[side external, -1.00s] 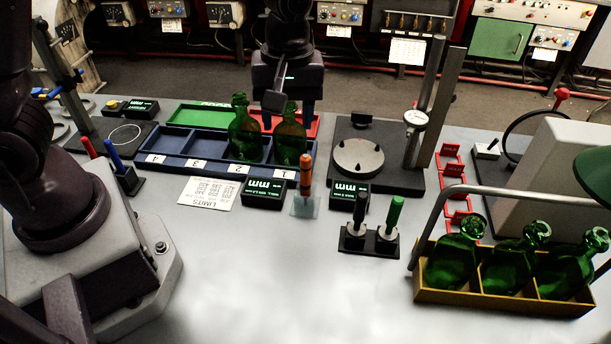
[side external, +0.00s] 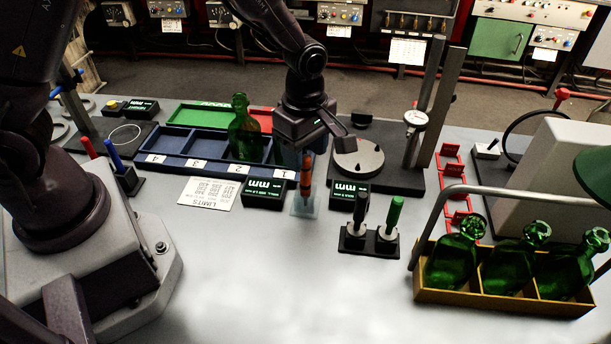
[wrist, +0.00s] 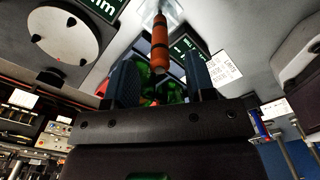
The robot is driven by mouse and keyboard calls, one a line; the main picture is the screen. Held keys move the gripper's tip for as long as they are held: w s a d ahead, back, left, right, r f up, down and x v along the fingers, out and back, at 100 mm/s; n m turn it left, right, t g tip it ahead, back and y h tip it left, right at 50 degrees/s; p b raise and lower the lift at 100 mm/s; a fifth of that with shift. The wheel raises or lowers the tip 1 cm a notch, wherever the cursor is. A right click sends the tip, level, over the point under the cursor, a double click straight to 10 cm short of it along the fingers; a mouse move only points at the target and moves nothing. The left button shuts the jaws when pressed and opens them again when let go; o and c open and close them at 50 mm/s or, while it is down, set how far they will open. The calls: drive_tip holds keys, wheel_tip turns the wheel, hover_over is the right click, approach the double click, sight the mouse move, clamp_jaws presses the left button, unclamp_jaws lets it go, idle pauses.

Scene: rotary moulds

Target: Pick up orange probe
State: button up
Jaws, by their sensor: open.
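The orange probe (side external: 306,178) stands upright on a small pale clear base (side external: 304,208) in front of the numbered blue tray, between two small "mm" displays. In the wrist view the probe (wrist: 160,42), orange with dark bands, shows beyond and roughly between my two finger tips. My gripper (wrist: 163,75) is open, with a blue-grey finger on each side and nothing held. In the side view my gripper (side external: 296,152) is just behind the probe's upper end; its fingers are mostly hidden, and I cannot tell the exact gap.
A green bottle (side external: 243,135) stands in the blue tray (side external: 190,163); my gripper covers its right end. The round gauge plate (side external: 359,158) is to the right. A black and green plug pair (side external: 370,240) stands front right. The front table is clear.

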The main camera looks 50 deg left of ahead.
sight(305, 171)
wheel_tip(305, 171, down, 5)
drive_tip(key=shift+f, duration=0.1)
clamp_jaws()
